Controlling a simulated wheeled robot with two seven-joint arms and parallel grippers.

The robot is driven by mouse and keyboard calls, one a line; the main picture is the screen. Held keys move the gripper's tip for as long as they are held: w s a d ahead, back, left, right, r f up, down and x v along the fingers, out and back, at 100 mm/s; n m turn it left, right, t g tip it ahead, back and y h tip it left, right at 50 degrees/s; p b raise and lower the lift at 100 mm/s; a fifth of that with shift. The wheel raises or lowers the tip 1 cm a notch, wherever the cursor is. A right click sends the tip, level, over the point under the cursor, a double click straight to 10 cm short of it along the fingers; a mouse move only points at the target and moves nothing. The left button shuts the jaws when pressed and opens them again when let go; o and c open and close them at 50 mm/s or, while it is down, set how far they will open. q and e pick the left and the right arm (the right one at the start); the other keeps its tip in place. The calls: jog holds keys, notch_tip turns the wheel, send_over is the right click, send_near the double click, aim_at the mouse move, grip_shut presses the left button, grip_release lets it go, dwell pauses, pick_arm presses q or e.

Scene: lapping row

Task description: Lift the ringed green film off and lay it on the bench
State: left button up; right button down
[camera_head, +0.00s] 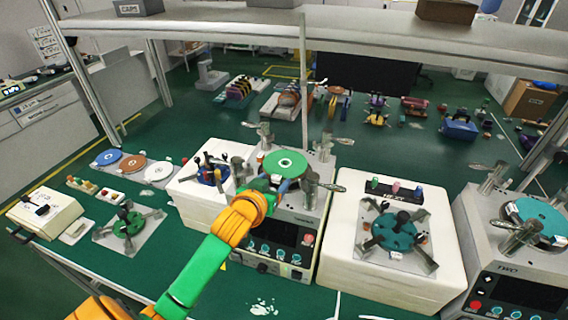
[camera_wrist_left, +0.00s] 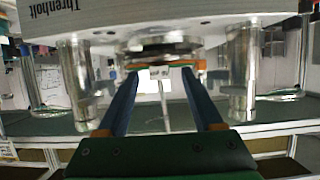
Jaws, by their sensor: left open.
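The green film (camera_head: 285,164) is a round green disc with a pale ring at its centre. It lies on top of the middle lapping machine (camera_head: 285,216), between metal posts. My left gripper (camera_head: 283,185) is at the near edge of the film, at the end of my orange and green arm. In the left wrist view, which is turned upside down, the two blue fingers of my left gripper (camera_wrist_left: 160,74) are spread apart, pointing at the round metal platen (camera_wrist_left: 163,48). A thin green edge shows near the fingertips; I cannot tell whether they touch it. My right gripper does not show.
Blue (camera_head: 108,157), brown (camera_head: 132,164) and white (camera_head: 158,172) discs lie on the green bench (camera_head: 262,305) at the left. A white block with a teal fixture (camera_head: 393,234) stands right of the machine. A shelf (camera_head: 400,35) spans above. Bare bench shows at the front.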

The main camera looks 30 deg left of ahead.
pick_arm(q)
jog(key=shift+w+f, duration=0.1)
jog(key=shift+w, duration=0.15)
jog(key=shift+c, duration=0.4)
jog(key=shift+s+d, duration=0.1)
jog(key=shift+s, duration=0.2)
jog(key=c, duration=0.7)
jog(key=shift+r, duration=0.2)
grip_shut()
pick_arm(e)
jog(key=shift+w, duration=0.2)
